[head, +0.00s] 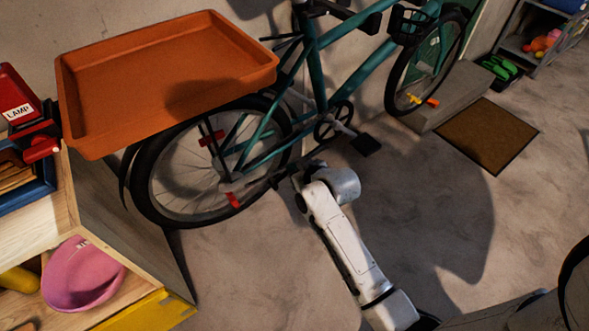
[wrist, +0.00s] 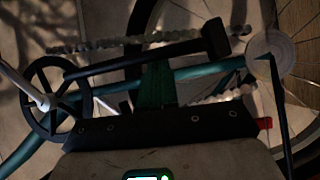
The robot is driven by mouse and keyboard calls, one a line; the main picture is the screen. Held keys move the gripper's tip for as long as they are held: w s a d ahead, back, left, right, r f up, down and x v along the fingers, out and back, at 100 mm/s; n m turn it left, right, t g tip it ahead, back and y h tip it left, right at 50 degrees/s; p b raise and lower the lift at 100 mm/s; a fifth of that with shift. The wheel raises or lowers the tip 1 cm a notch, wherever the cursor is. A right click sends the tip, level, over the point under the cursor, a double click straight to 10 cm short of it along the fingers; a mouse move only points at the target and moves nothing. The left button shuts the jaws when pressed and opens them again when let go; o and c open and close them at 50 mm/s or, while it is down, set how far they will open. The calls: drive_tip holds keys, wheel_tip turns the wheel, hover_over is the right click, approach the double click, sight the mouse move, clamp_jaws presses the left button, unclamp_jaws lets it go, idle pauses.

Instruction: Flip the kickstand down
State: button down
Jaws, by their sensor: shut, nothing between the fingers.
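A teal bicycle (head: 318,60) stands side-on by the wall. In the wrist view a straight black bar, which looks like the kickstand (wrist: 120,64), runs from near the chainring (wrist: 30,112) up and right to a thick black end (wrist: 215,40). It lies roughly along the chainstay, in a raised position. My gripper (wrist: 157,68) is shut and empty, its tips close to the bar's middle; contact cannot be told. In the head view my white wrist (head: 325,195) reaches low beside the rear wheel (head: 205,165) and crank, and the kickstand there is hard to make out.
An orange tray (head: 165,80) overhangs the rear wheel. A pedal (head: 366,145) sticks out right of my wrist. A wooden shelf with a pink bowl (head: 82,275) stands at left. A brown mat (head: 488,135) lies at right. The floor between is clear.

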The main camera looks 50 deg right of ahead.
wheel_tip(320, 180, down, 11)
drive_tip(key=d+n+h+b, duration=0.1)
drive_tip(key=n+h+b, duration=0.35)
drive_tip(key=b, duration=0.95)
drive_tip(key=s+d+f+n+h+b, duration=0.2)
drive_tip(key=d+f+h+b, duration=0.1)
drive_tip(key=d+f+b, duration=0.3)
drive_tip(key=shift+s+d+g+b, duration=0.4)
drive_tip(key=shift+d+b, duration=0.7)
drive_tip(key=shift+b, duration=0.75)
drive_tip(key=shift+d+f, duration=0.1)
drive_tip(key=shift+f, duration=0.05)
